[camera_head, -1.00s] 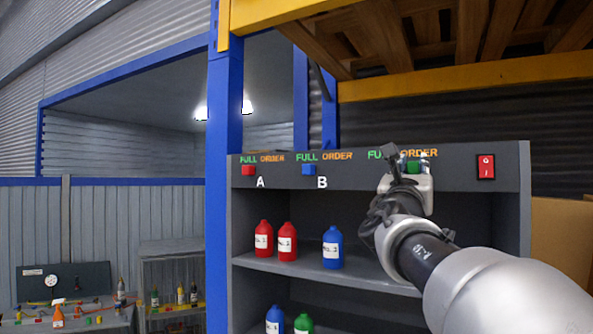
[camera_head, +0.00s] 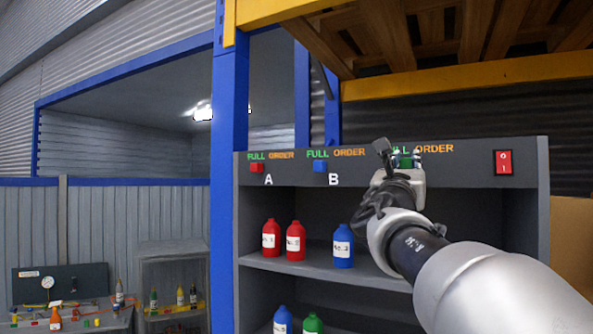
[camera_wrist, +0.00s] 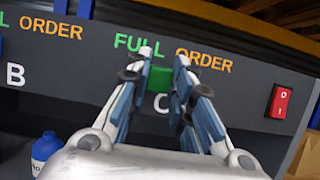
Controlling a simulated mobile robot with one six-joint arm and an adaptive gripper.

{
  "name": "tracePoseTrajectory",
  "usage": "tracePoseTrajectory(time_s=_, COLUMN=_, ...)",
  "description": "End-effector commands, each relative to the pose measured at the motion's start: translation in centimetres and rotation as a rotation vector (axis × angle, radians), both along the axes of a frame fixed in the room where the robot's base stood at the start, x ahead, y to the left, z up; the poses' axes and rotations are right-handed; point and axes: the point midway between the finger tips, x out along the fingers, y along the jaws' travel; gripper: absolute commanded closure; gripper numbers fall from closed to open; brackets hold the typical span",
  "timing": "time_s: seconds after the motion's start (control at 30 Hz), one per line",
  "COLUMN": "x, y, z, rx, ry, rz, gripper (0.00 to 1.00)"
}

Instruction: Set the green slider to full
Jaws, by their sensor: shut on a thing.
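The green slider (camera_head: 404,162) sits on the dark top panel of the shelf, under the third FULL ORDER label. It also shows in the wrist view (camera_wrist: 160,79), just above the letter C, below the right end of the word FULL and near the gap before ORDER. My gripper (camera_wrist: 165,75) is shut on the slider, with one finger on each side of it. In the head view my gripper (camera_head: 402,165) is at the panel and partly hides the slider and the word FULL.
A red slider (camera_head: 257,168) and a blue slider (camera_head: 320,166) sit to the left, each under its FULL. A red switch (camera_head: 504,162) is to the right. Red bottles (camera_head: 295,242) and a blue bottle (camera_head: 343,247) stand on the shelf below. A wooden pallet (camera_head: 430,40) is overhead.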

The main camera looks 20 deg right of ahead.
Motion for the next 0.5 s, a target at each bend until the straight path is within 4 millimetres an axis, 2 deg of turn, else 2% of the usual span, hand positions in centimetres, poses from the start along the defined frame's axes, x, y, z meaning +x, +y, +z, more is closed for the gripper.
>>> tracePoseTrajectory(time_s=0.13, x=0.87, y=0.82, z=0.04, rx=-0.004, ry=0.004, rz=0.006, gripper=1.0)
tracePoseTrajectory(time_s=0.4, x=0.89, y=0.84, z=0.07, rx=-0.004, ry=0.004, rz=0.005, gripper=1.0)
tracePoseTrajectory(time_s=0.43, x=0.89, y=0.85, z=0.07, rx=-0.004, ry=0.004, rz=0.005, gripper=0.78)
tracePoseTrajectory(time_s=0.5, x=0.89, y=0.85, z=0.07, rx=-0.004, ry=0.004, rz=0.005, gripper=0.74)
